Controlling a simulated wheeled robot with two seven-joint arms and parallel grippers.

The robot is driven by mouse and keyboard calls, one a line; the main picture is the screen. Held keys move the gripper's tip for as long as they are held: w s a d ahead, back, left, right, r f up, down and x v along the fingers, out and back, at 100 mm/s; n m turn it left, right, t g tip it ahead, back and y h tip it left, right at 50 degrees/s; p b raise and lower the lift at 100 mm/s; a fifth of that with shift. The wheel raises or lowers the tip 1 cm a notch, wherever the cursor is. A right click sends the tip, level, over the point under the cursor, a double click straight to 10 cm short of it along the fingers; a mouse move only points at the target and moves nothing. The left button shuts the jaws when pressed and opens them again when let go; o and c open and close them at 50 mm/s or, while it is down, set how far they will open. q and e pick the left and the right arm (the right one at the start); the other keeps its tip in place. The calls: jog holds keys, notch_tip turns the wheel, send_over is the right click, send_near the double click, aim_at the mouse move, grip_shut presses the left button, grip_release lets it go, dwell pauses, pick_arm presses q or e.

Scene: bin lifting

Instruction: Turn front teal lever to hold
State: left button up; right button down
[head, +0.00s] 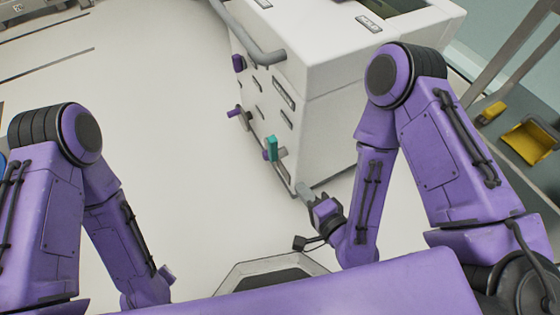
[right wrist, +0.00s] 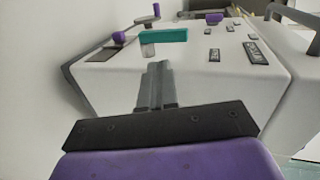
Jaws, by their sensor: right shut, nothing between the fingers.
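The teal lever (head: 272,148) is on the lower part of the white machine's (head: 320,110) front panel, near its edge. In the head view it stands roughly upright in the picture; in the right wrist view the teal bar (right wrist: 163,36) lies crosswise beyond my fingertips. My right gripper (head: 304,189) is near the bottom corner of the machine. Its grey fingers (right wrist: 158,66) are shut with nothing between them and point at the lever. Whether they touch it I cannot tell; a small gap seems to show. My left arm is at the left, its gripper out of view.
The panel also has purple knobs (head: 238,63) and several dark label plates (head: 284,93). A grey handle rail (head: 262,55) sticks out at the top. A yellow bin (head: 530,141) stands at the far right. The floor left of the machine is clear.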

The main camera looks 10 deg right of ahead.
jog(key=shift+w+d+r+m, duration=0.1)
jog(key=shift+w+d+m, duration=0.1)
jog(key=shift+d+m, duration=0.1)
jog(key=b, duration=0.6)
send_near(274, 150)
jog(key=x, duration=0.6)
jog(key=shift+w, duration=0.25)
